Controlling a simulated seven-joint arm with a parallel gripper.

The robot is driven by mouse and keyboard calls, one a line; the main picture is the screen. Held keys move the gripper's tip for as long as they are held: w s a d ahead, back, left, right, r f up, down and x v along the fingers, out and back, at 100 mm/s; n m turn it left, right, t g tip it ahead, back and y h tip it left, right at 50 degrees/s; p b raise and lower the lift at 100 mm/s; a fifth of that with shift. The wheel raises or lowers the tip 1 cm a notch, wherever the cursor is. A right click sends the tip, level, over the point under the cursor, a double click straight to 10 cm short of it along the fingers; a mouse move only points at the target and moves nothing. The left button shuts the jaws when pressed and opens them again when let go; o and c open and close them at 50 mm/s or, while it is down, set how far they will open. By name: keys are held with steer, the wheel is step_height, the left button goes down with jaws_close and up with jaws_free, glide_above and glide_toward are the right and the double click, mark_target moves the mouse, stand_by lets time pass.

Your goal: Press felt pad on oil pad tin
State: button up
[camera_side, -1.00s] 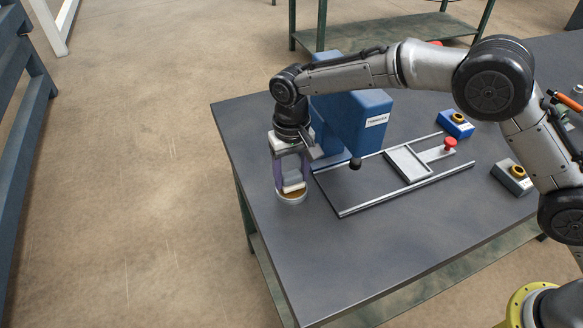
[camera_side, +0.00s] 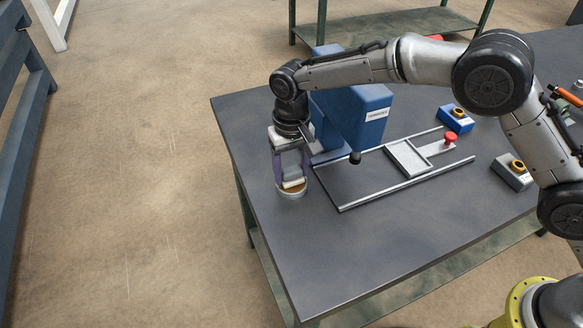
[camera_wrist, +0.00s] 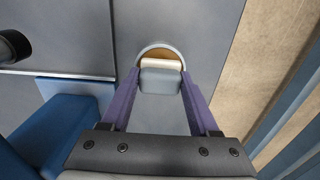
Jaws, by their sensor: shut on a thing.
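My gripper (camera_side: 291,180) points down with its purple fingers closed on a small block, grey above with a cream edge, which I take to be the felt pad (camera_side: 293,183). The pad also shows between the fingers in the wrist view (camera_wrist: 162,65). The round oil pad tin (camera_side: 291,194), with a pale rim and brown inside, is directly under the pad on the table. In the wrist view the tin's far rim (camera_wrist: 159,46) shows beyond the pad; the near part is hidden. I cannot tell whether the pad touches the tin's inside.
A blue machine (camera_side: 355,110) stands close behind my gripper, with a black knob (camera_side: 355,158). A rail frame with a grey plate (camera_side: 408,158) and red knob (camera_side: 450,137) lies to the right. Two button boxes (camera_side: 455,119) (camera_side: 513,172) stand farther right. The front table area is clear.

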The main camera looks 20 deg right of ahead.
mark_target(291, 169)
steer(key=shift+f, duration=0.45)
stand_by(0.7)
steer(key=shift+r, duration=3.55)
